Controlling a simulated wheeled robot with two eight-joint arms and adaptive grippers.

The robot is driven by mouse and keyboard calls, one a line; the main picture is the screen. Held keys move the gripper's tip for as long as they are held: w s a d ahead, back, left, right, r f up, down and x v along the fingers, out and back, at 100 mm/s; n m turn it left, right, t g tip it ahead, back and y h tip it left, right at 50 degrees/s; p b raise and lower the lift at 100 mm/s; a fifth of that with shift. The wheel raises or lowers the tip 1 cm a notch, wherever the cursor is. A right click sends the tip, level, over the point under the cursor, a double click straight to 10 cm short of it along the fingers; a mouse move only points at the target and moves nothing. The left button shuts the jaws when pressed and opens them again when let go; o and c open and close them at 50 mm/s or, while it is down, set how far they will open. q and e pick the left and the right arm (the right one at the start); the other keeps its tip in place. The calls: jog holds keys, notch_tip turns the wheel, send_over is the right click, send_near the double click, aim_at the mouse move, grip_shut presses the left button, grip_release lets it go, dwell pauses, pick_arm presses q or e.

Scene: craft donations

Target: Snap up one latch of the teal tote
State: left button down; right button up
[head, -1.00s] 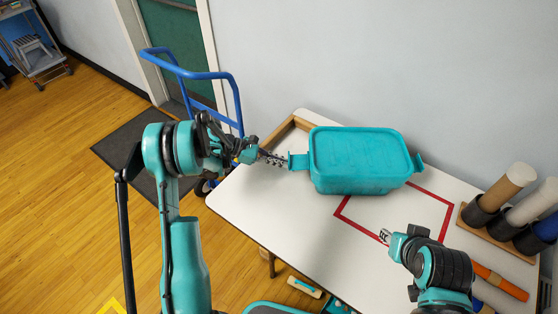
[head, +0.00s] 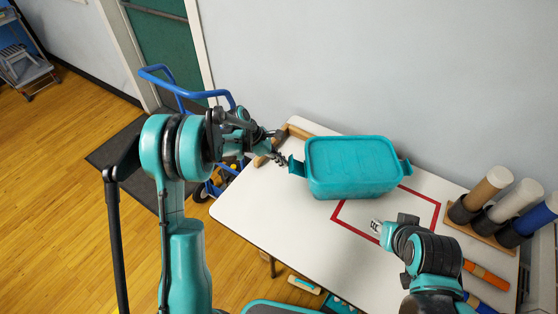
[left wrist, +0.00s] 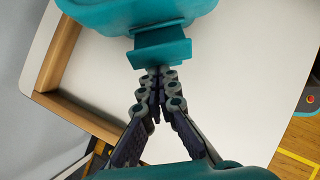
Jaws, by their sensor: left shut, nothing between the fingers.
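The teal tote (head: 350,168) sits on the white table with its teal lid on. Its left latch (head: 296,167) sticks out from the left end and looks tilted; its exact angle is hard to tell. Its right latch (head: 405,169) sticks out at the other end. My left gripper (head: 281,159) is shut and empty, just left of the left latch. In the left wrist view, the closed fingertips (left wrist: 156,74) are right at the outer edge of the latch (left wrist: 160,52); contact cannot be told. My right gripper (head: 376,227) is low over the table, in front of the tote, its fingers too small to read.
A red outline (head: 341,226) marks the white table (head: 258,212) under and in front of the tote. A wooden frame (head: 299,132) lies behind the left latch. A rack with several rolls (head: 487,187) stands at right. A blue cart (head: 190,92) stands beyond the table's left edge.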

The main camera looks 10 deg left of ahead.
pick_arm(q)
jog(key=r+y, duration=0.1)
jog(key=d+r+y+p, duration=0.1)
jog(key=d+g+y+p, duration=0.1)
jog(key=shift+w+r+y, duration=0.25)
jog(key=shift+r+y, duration=0.05)
jog(key=shift+r, duration=0.1)
jog(key=d+y, duration=0.1)
jog(key=r+y+p, duration=0.1)
jog(key=shift+w+d+g+y, duration=0.25)
jog(key=shift+d+g+y, duration=0.05)
jog(key=shift+d, duration=0.05)
jog(key=shift+w+d+r, duration=0.1)
jog(key=shift+d+r, duration=0.1)
jog(key=shift+d, duration=0.1)
jog(key=shift+r+p, duration=0.5)
jog(key=shift+r, duration=0.35)
